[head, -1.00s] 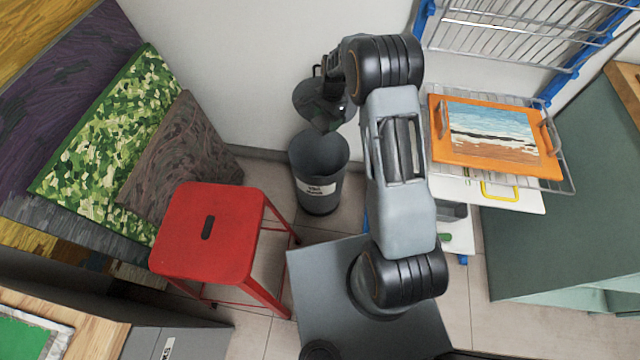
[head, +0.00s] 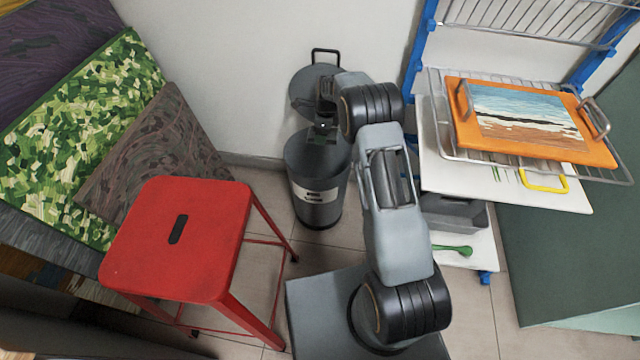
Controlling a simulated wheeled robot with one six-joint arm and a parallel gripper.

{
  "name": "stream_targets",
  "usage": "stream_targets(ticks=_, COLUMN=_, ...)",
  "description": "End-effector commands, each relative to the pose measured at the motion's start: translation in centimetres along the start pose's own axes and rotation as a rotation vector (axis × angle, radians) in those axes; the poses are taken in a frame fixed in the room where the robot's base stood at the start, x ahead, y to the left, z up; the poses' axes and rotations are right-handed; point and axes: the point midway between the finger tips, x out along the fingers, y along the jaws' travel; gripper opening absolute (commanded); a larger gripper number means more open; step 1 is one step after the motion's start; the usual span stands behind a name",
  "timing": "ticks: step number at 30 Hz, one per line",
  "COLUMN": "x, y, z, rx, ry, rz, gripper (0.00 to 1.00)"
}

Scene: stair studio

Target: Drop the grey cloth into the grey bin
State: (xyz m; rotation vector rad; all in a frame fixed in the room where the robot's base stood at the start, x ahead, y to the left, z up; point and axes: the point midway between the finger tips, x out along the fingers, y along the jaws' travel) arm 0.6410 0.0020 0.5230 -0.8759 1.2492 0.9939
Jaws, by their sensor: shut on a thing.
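The grey bin (head: 318,192) stands upright on the floor against the wall, with a white label on its front. Its dark mouth faces up, and its round lid (head: 306,92) with a handle is raised behind it. My gripper (head: 322,134) is over the bin's mouth, close to the rim, and points down. It is shut on the grey cloth, which hardly shows. The cloth is dark against the bin's dark mouth, so I cannot tell its outline or how far it hangs inside.
A red stool (head: 185,235) stands left of the bin. Painted canvases (head: 80,130) lean at the far left. On the right, a wire rack (head: 440,150) holds an orange tray (head: 550,150) with a painting, beside a green cabinet (head: 560,260).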

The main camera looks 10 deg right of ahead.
Motion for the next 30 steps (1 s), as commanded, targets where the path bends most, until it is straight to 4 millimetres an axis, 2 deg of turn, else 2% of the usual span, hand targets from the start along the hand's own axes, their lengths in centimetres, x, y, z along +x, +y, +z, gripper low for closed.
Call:
stream_targets(ticks=15, x=5.1, y=0.0, z=-0.6, rx=-0.002, ry=0.0, rz=-0.001, gripper=0.45)
stream_targets(ticks=26, x=5.5, y=0.0, z=-0.7, rx=-0.002, ry=0.0, rz=-0.001, gripper=0.45)
stream_targets(ticks=27, x=5.5, y=0.0, z=-0.7, rx=-0.002, ry=0.0, rz=-0.001, gripper=0.68)
stream_targets(ticks=30, x=5.5, y=0.0, z=-0.7, rx=-0.002, ry=0.0, rz=-0.001, gripper=0.78)
